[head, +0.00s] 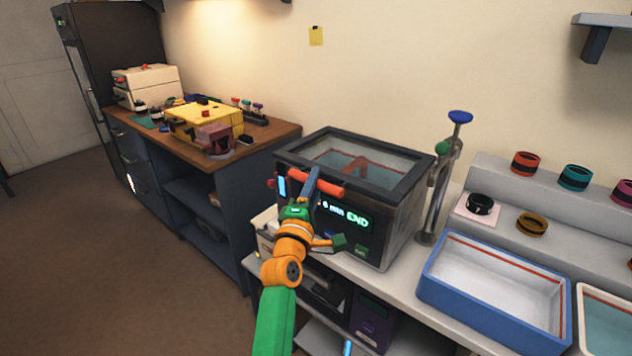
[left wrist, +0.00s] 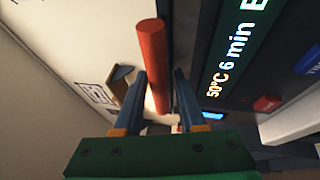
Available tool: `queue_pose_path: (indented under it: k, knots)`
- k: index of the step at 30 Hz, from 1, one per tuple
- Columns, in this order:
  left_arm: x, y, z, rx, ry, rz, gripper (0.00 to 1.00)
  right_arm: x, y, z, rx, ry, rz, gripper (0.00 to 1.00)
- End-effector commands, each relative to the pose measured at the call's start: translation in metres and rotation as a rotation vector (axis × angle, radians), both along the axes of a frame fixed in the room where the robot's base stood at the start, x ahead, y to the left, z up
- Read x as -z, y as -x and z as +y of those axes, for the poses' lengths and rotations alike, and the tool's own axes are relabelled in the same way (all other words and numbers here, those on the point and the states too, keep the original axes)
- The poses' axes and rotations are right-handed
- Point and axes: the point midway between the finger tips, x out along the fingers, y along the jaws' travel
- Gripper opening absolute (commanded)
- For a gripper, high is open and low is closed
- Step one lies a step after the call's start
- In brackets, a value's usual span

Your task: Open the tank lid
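The tank (head: 400,225) is a dark-fronted box on the grey bench, with a lit display reading "6 min END". Its lid (head: 410,168), a dark frame with a clear pane, lies flat and closed on top. A red bar handle (head: 328,187) runs along the lid's front edge; it also shows in the left wrist view (left wrist: 154,60). My left gripper (head: 315,176) is at this handle. In the left wrist view its two fingers (left wrist: 163,75) stand on either side of the bar, with a narrow gap at the right finger. My right gripper is not in view.
A metal stand with a blue knob (head: 460,117) rises close to the tank's right side. A blue tray (head: 432,284) and a stepped rack with coloured rings (head: 525,163) are further right. A wooden-topped counter (head: 262,136) with a yellow case (head: 190,122) is at the left.

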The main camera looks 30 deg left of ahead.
Motion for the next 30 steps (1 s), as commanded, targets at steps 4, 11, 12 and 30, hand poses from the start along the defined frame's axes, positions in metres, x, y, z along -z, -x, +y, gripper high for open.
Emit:
queue_pose_path:
  k: [4,11,12,30]
  knots:
    - [-0.0016,-0.0059,0.0023,-0.001,-0.001,-0.001,0.39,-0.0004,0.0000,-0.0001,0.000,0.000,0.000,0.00]
    - [-0.0009,-0.0057,0.0020,0.000,-0.002,0.001,0.20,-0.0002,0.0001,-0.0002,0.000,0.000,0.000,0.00]
    - [-0.0009,-0.0056,0.0020,0.000,-0.002,0.001,0.10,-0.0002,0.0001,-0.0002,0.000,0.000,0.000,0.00]
    - [-0.0008,-0.0056,0.0018,0.000,-0.002,0.002,0.00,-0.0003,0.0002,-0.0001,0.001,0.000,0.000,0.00]
